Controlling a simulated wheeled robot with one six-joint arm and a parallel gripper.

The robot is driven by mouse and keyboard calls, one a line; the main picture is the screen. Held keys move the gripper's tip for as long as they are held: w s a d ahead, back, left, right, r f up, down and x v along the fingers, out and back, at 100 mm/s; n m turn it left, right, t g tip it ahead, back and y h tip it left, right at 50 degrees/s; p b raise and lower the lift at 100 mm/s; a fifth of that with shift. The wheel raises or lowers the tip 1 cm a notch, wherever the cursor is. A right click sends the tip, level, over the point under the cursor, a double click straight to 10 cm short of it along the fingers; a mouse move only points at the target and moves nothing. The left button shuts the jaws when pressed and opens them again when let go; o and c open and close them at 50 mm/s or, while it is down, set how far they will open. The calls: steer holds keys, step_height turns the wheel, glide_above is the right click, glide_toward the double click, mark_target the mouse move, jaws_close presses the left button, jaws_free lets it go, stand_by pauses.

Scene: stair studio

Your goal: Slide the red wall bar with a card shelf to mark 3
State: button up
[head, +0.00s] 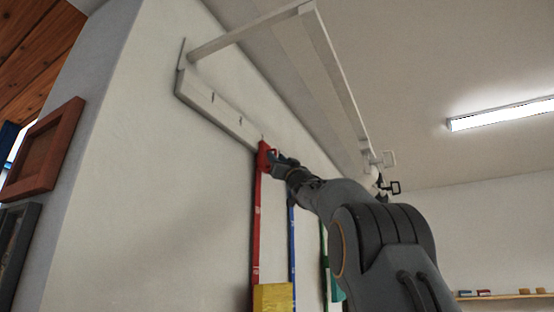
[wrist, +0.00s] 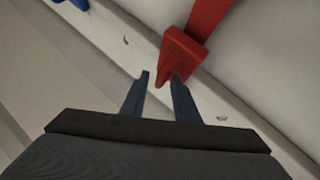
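The red wall bar (head: 257,225) hangs upright from the pale rail (head: 220,112) high on the wall. Its red head (head: 263,157) sits at the rail, and the head also shows in the wrist view (wrist: 184,55). A yellow box-like piece (head: 273,298) is at the bar's lower visible part, cut by the picture edge. Small dark marks show on the rail; their numbers are not readable. My gripper (head: 275,158) is at the red head. In the wrist view my gripper (wrist: 160,85) has its fingers apart, with the head's pointed tip between the fingertips; contact is unclear.
A blue bar (head: 292,250) and a green bar (head: 323,265) hang to the right of the red one. A white frame (head: 335,70) juts out above the rail. The rail left of the red head is clear. Picture frames (head: 42,150) hang far left.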

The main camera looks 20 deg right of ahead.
steer(key=shift+h, duration=0.3)
steer(key=b+v, duration=0.6)
steer(key=v, duration=0.1)
steer(key=shift+s+f, duration=0.3)
stand_by(0.4)
